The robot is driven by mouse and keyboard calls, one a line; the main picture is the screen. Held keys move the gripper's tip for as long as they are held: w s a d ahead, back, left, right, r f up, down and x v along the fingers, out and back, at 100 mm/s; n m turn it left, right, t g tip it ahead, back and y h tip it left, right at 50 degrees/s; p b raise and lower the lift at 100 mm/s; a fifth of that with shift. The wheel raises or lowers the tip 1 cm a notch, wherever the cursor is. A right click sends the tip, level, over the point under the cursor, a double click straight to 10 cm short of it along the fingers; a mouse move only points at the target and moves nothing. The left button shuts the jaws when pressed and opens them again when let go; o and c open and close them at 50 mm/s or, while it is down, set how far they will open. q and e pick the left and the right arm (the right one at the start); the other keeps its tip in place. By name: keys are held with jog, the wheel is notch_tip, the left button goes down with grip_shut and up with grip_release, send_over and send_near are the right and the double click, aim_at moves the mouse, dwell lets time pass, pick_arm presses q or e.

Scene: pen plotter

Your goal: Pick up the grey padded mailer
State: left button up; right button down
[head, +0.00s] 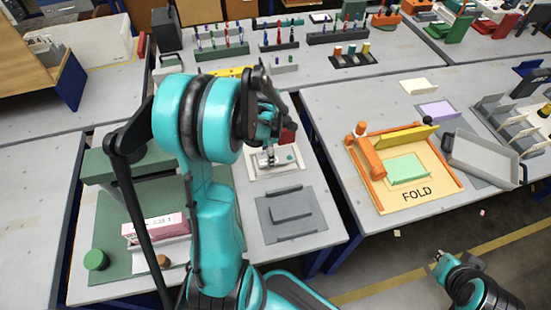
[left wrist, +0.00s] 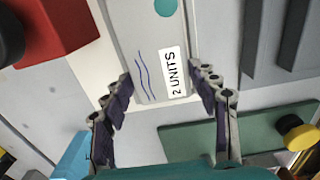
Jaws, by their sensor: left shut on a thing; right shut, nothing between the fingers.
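The grey padded mailer (left wrist: 128,35) shows in the left wrist view, with a white "2 UNITS" label, blue wavy lines and a teal dot. My left gripper (left wrist: 166,98) is shut on its near end, one finger on each side. In the head view the mailer (head: 274,158) is a pale patch over a cream mat, partly hidden by my left gripper (head: 268,140) and arm. I cannot tell whether it touches the mat. My right gripper (head: 440,257) is shut and empty, low at the right, away from the tables.
A red block (head: 288,135) stands close beside the mailer. A grey stepped tray (head: 291,212) lies in front. A green mat with a pink box (head: 157,229) is at left. An orange folding frame (head: 430,197) sits on the right table, past a gap.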

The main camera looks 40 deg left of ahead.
pick_arm(q)
jog(key=shift+r+p, duration=1.4)
jog(key=shift+r, duration=0.7)
jog(key=shift+d+f, duration=0.1)
